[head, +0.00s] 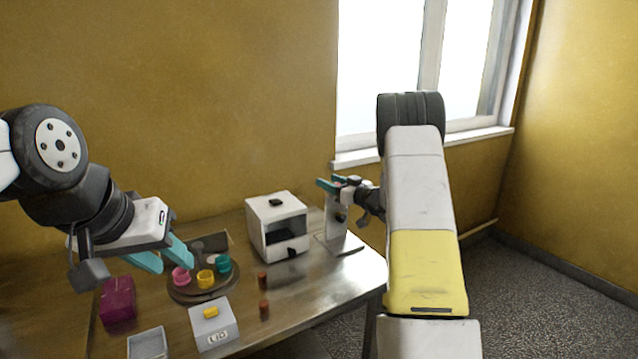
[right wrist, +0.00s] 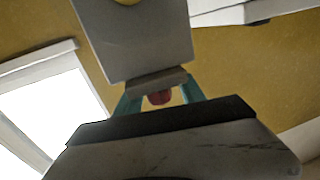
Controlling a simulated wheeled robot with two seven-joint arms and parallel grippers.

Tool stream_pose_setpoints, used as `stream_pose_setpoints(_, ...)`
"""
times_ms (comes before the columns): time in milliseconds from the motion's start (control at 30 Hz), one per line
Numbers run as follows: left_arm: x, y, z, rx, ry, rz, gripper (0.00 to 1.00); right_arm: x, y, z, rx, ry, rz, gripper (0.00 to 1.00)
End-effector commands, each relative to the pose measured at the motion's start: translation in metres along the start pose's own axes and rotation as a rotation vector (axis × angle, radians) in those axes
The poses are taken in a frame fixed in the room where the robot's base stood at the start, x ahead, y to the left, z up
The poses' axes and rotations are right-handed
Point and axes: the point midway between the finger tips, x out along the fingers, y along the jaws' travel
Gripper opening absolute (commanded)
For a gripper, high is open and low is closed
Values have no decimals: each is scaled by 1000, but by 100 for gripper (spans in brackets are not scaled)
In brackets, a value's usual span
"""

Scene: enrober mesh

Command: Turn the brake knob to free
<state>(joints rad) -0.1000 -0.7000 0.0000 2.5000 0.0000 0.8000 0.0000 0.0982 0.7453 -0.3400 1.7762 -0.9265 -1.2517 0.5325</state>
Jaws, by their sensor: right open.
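A grey upright stand (head: 336,222) is at the table's right end, with a small dark round part on its face. A red knob (right wrist: 159,97) shows at the stand's edge in the right wrist view, between the teal fingers of my right gripper (right wrist: 161,98). I take it for the brake knob; its setting cannot be read. In the head view my right gripper (head: 333,184) is at the stand's top, open around the knob; whether a finger touches it is unclear. My left gripper (head: 163,256) is open and empty over the table's left part.
A white box machine (head: 276,222) stands left of the stand. A round brown tray (head: 182,295) holds pink, yellow and teal cups. A magenta block (head: 118,299), a grey box marked LID (head: 214,325), an open grey container (head: 147,343) and small brown pieces (head: 263,281) are nearby.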

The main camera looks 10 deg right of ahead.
Motion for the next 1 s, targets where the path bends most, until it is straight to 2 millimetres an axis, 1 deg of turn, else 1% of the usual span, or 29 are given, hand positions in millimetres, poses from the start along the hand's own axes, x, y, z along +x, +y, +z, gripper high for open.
stream_pose_setpoints(133, 0, 0, 0, 0, 0, 0, 36, -16, 1, 0, 0, 0, 2, 47)
stream_pose_setpoints(300, 0, 0, 0, 0, 0, 0, 36, -46, 2, 0, 1, -1, 4, 47)
stream_pose_setpoints(400, 0, 0, 0, 0, 0, 0, 36, -61, 1, 0, 1, 0, 2, 47)
stream_pose_setpoints(500, 0, 0, 0, 0, 0, 0, 36, -71, 1, 0, 1, 0, 2, 47)
stream_pose_setpoints(633, 0, 0, 0, 0, 0, 0, 36, -77, 0, 0, 0, 0, 0, 47)
stream_pose_setpoints(900, 0, 0, 0, 0, 0, 0, 36, -77, 0, 0, 0, 0, 1, 47)
stream_pose_setpoints(1000, 0, 0, 0, 0, 0, 0, 36, -76, 2, -8, -10, -5, 21, 47)
